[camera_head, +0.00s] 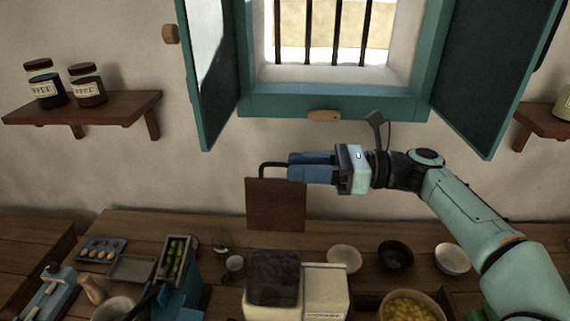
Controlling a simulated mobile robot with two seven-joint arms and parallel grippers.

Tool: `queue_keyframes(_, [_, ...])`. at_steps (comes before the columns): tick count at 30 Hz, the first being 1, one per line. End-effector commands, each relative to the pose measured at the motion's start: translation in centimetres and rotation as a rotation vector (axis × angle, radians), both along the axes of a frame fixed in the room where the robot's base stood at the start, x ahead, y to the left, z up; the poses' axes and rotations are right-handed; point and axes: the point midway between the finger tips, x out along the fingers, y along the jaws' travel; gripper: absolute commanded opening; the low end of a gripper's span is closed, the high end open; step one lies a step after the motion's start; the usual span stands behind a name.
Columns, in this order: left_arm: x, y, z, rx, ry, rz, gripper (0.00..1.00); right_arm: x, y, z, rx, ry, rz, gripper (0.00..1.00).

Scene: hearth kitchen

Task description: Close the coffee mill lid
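The coffee mill (258,312) seems to be the cream box at the bottom centre, with a dark brown speckled top. A flat brown square panel (275,205), which looks like its lid, stands upright behind and above that top. A black bent handle (272,166) rises from the panel's upper edge. My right gripper (295,166) comes in from the right, and its blue fingers are close together around the end of this handle. Whether the panel is hinged to the mill is hidden behind the dark top. My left gripper is not in view.
A cream box (325,291) stands right of the mill. Bowls (452,258) and a bowl of yellow pieces (411,308) lie further right. A blue device (182,300) with a tray of green items stands left. Open shutters (495,85) flank the window above my arm.

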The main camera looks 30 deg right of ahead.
Motion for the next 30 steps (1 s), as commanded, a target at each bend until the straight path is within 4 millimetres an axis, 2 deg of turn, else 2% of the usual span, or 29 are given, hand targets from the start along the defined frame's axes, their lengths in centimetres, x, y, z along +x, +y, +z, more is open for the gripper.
queue_keyframes(1, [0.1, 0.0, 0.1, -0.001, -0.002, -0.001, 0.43, 0.4, 0.8, 0.0, 0.0, 0.0, 0.004, 0.35])
queue_keyframes(6, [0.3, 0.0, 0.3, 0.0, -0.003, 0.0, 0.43, 1.5, 2.4, 0.0, -0.001, 0.0, 0.002, 0.35])
queue_keyframes(17, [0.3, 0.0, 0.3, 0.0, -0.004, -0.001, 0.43, 1.8, 2.9, 0.0, 0.0, 0.001, 0.0, 0.35])
queue_keyframes(18, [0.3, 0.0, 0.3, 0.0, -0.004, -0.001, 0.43, 1.8, 2.9, 0.0, 0.0, 0.001, 0.0, 0.32])
queue_keyframes(21, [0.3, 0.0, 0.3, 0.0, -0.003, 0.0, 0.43, 1.8, 2.9, 0.0, -0.001, 0.001, -0.001, 0.0])
queue_keyframes(30, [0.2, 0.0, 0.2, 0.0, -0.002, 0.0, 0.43, 1.7, 3.0, 0.0, -0.004, -0.006, -0.002, 0.0])
